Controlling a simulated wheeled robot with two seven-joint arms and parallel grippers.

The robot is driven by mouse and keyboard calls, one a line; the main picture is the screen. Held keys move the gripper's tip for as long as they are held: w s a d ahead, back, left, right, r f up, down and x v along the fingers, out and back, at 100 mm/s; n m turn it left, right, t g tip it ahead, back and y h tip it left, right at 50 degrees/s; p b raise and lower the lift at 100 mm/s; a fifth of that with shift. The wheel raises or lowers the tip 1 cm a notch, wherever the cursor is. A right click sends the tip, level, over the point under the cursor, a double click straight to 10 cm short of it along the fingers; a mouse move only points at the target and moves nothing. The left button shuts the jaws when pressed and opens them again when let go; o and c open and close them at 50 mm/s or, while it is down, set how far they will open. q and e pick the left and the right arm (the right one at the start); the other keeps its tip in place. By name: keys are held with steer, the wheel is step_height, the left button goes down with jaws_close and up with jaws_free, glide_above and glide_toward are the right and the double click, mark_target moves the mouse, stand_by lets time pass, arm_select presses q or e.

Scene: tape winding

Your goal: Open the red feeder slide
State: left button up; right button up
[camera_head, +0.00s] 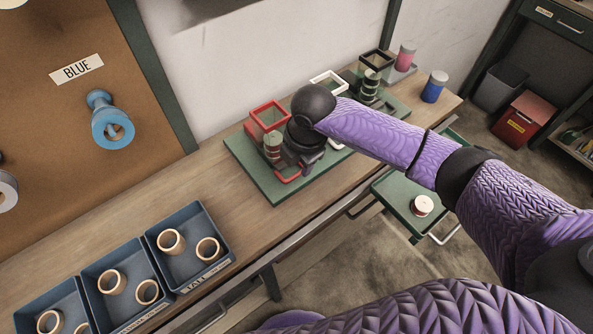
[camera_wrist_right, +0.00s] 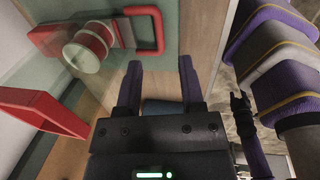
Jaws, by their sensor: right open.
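The red feeder has a red square frame (camera_head: 268,118) at the back of the green board. Its slide ends in a red loop handle (camera_head: 290,177) at the board's front edge. In the right wrist view the handle (camera_wrist_right: 158,32) shows at the top, beyond my fingertips, beside a red-and-white spool (camera_wrist_right: 90,47). My right gripper (camera_head: 300,167) hangs over the feeder, close to the handle, and hides part of the slide. In the right wrist view its fingers (camera_wrist_right: 160,66) are apart with nothing between them. My left gripper is out of view.
The green board (camera_head: 262,188) also holds white and dark feeders at right. Blue trays (camera_head: 212,215) with wooden rings stand at left. A blue-and-white can (camera_head: 434,87) stands at the far right. An open green drawer (camera_head: 397,193) juts out below the table edge.

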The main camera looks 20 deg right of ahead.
mark_target(296, 175)
steer(key=f, duration=0.1)
steer(key=f+b, duration=0.1)
steer(key=f, duration=0.1)
steer(key=w+f, duration=0.1)
steer(key=f, duration=0.1)
steer(key=shift+a+f+b, duration=0.15)
steer(key=shift+b, duration=0.2)
steer(key=shift+c, duration=0.5)
jaws_close()
stand_by(0.4)
